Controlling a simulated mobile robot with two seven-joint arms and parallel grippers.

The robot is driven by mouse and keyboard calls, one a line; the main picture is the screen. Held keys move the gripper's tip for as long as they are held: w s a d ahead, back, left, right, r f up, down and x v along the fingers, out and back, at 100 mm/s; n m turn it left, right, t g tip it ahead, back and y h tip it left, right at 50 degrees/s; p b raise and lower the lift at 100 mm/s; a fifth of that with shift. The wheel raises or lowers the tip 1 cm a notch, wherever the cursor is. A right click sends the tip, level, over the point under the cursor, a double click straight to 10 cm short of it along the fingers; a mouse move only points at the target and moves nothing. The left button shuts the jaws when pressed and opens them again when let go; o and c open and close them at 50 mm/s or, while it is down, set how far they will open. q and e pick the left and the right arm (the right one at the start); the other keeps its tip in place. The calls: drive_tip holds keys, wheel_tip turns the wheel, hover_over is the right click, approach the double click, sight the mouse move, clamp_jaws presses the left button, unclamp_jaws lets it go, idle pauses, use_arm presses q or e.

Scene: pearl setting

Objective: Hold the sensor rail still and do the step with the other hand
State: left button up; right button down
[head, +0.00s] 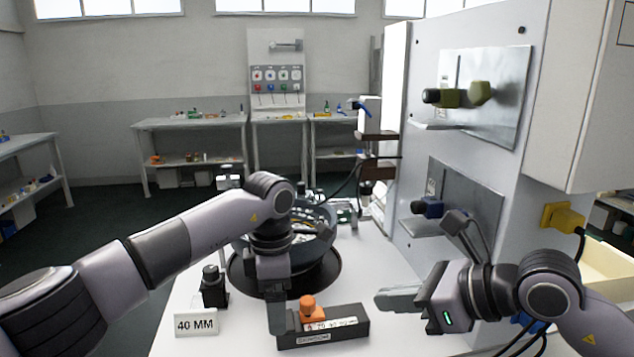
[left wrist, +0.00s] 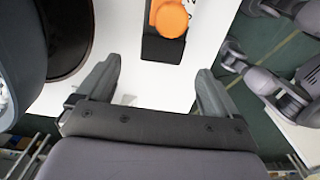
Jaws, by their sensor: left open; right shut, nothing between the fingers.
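The sensor rail, a dark block (head: 350,326) with white labels, lies on the white table at front centre. An orange knob (head: 308,309) stands on its left part. In the left wrist view the rail's dark end (left wrist: 162,49) and the orange knob (left wrist: 171,18) show beyond the fingers. My left gripper (head: 277,322) points down at the rail's left end, and its open jaws (left wrist: 157,72) have nothing between the fingertips. Whether a finger touches the rail I cannot tell. My right gripper (head: 388,298) is shut and empty, to the right of the rail and apart from it.
A dark round bowl (head: 325,245) of parts stands behind the rail. A "40 MM" sign (head: 196,322) and a small black device (head: 214,288) stand to the left. A tall panel (head: 400,215) with connectors bounds the right side.

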use_arm(q)
drive_tip(key=shift+r, duration=0.55)
drive_tip(key=shift+o, duration=0.6)
wheel_tip(320, 180, up, 12)
drive_tip(key=shift+s, duration=0.1)
idle(0.3)
